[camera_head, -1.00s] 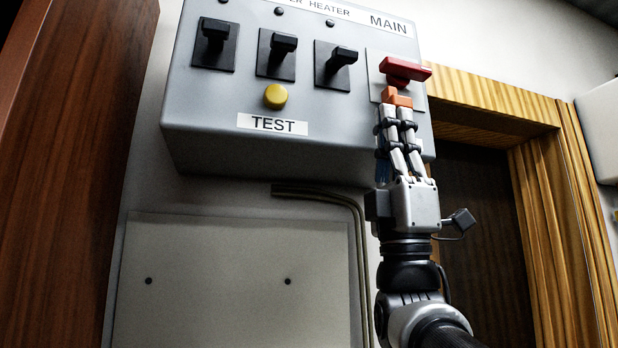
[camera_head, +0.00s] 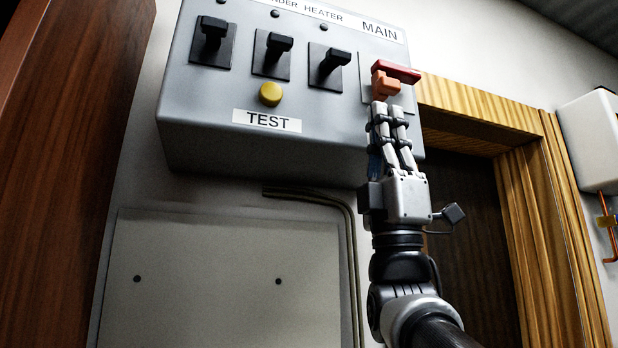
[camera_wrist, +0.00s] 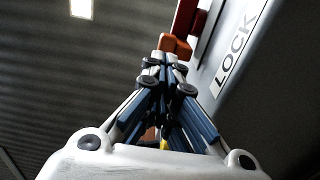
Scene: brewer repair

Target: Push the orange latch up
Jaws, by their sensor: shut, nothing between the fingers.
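The orange latch (camera_head: 386,86) sits on the grey panel just under the red MAIN handle (camera_head: 400,71), close against its underside. It also shows in the wrist view (camera_wrist: 175,45), beside the red handle (camera_wrist: 187,17). My gripper (camera_head: 389,106) points up from below, its fingers together and empty. The fingertips are at the lower side of the latch and appear to touch it. In the wrist view the fingertips (camera_wrist: 164,58) meet just below the latch. The lower part of the latch is partly hidden by the fingertips.
The grey panel (camera_head: 200,120) carries several black switches (camera_head: 272,55) and a yellow TEST button (camera_head: 270,94) to the left. A wooden door frame (camera_head: 530,180) stands at the right, with a white box (camera_head: 590,140) beyond it. The space below the panel holds a bent pipe (camera_head: 345,230).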

